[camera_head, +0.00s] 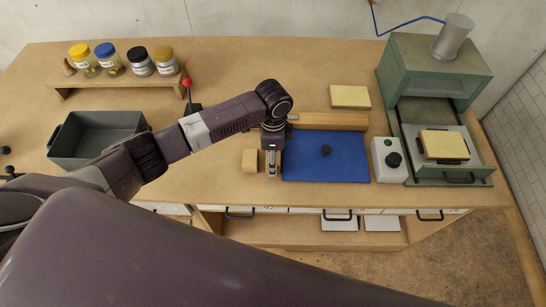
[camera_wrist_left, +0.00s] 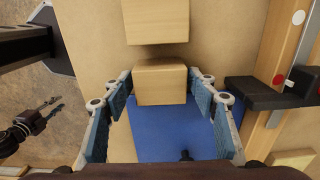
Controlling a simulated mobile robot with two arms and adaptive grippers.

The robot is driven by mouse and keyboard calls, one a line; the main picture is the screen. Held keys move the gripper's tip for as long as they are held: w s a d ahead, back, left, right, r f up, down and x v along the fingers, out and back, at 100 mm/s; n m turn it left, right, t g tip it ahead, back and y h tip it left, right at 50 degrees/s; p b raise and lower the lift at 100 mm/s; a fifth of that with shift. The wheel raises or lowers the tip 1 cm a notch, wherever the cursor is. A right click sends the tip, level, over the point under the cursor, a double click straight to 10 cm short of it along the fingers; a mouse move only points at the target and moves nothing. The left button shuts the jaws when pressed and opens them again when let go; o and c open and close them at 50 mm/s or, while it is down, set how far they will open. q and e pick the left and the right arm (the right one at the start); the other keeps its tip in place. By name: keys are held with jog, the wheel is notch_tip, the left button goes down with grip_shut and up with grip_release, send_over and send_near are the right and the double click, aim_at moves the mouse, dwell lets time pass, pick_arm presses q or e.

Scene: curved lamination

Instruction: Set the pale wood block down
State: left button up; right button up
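My left gripper (camera_head: 272,175) reaches down at the left edge of the blue mat (camera_head: 325,157). In the left wrist view its two blue-padded fingers (camera_wrist_left: 160,80) lie close against both sides of a pale wood block (camera_wrist_left: 160,84), at the blue mat's edge (camera_wrist_left: 165,130). A second pale block (camera_head: 250,160) stands just left of the gripper on the bench. It also shows in the left wrist view (camera_wrist_left: 156,20), apart from the held one. My right gripper is not seen in the head view.
A wooden strip (camera_head: 330,121) runs behind the mat. Right are a grey control box (camera_head: 389,160) and a green press (camera_head: 435,75). A dark bin (camera_head: 95,132) and several jars (camera_head: 140,60) stand left.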

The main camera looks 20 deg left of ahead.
pick_arm(q)
jog(key=shift+o, duration=0.3)
jog(key=shift+r, duration=0.15)
notch_tip(320, 180, up, 12)
jog(key=b, duration=0.1)
jog(key=shift+b, duration=0.3)
